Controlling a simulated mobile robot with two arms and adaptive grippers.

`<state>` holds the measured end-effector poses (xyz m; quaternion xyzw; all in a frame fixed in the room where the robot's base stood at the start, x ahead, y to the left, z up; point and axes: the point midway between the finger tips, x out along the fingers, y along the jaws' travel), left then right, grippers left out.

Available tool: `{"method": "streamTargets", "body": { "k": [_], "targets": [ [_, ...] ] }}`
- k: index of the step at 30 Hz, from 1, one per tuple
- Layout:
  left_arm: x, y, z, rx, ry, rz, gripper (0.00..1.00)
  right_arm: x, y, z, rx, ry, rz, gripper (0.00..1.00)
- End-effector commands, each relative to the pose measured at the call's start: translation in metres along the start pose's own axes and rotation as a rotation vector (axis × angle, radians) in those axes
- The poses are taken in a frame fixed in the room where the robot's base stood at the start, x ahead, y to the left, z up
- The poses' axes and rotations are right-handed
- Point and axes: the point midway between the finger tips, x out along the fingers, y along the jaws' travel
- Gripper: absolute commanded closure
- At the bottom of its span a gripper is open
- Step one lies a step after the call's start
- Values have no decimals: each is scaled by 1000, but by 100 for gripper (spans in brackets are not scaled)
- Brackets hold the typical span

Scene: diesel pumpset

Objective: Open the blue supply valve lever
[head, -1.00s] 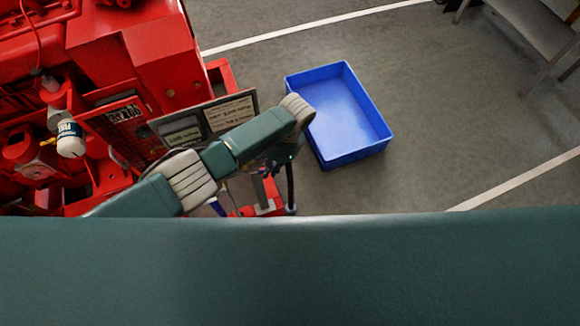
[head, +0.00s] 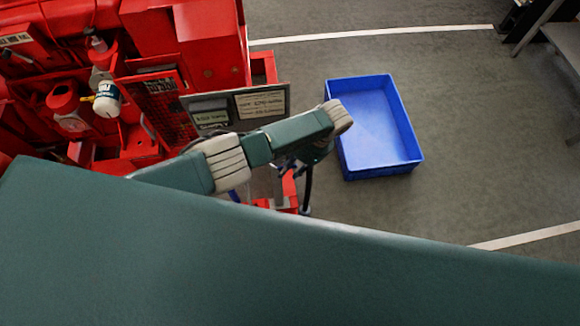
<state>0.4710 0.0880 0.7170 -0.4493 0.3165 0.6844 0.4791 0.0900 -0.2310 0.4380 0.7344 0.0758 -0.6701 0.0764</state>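A small blue piece (head: 233,195) shows just below my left forearm, beside the red frame; it may be the supply valve lever, but most of it is hidden and I cannot tell how it is turned. My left arm reaches in from the left across the front of the pumpset. My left gripper (head: 306,180) hangs down past the wrist, near the red frame's lower end, to the right of the blue piece. Its fingers are largely hidden, and I cannot tell whether they are open or touch anything. My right gripper is out of view.
The red pumpset (head: 190,45) fills the upper left, with a grey label panel (head: 275,88) and a white bottle (head: 107,100). A blue bin (head: 380,120) stands on the floor at right. A grey bench (head: 560,40) is at the far right. Floor between is clear.

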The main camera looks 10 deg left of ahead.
Motion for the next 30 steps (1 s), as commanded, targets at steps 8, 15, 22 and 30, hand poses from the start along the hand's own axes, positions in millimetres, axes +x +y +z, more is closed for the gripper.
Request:
{"method": "streamTargets", "body": {
  "k": [8,15,22,30],
  "targets": [
    [-6,-1,0,-1,0,-2,69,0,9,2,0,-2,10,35],
    [-48,-2,-1,-1,5,-4,69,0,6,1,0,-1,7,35],
    [-95,-1,-1,0,2,-2,69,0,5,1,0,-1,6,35],
    [-119,-1,-1,0,0,0,69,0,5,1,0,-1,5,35]
  ]
}}
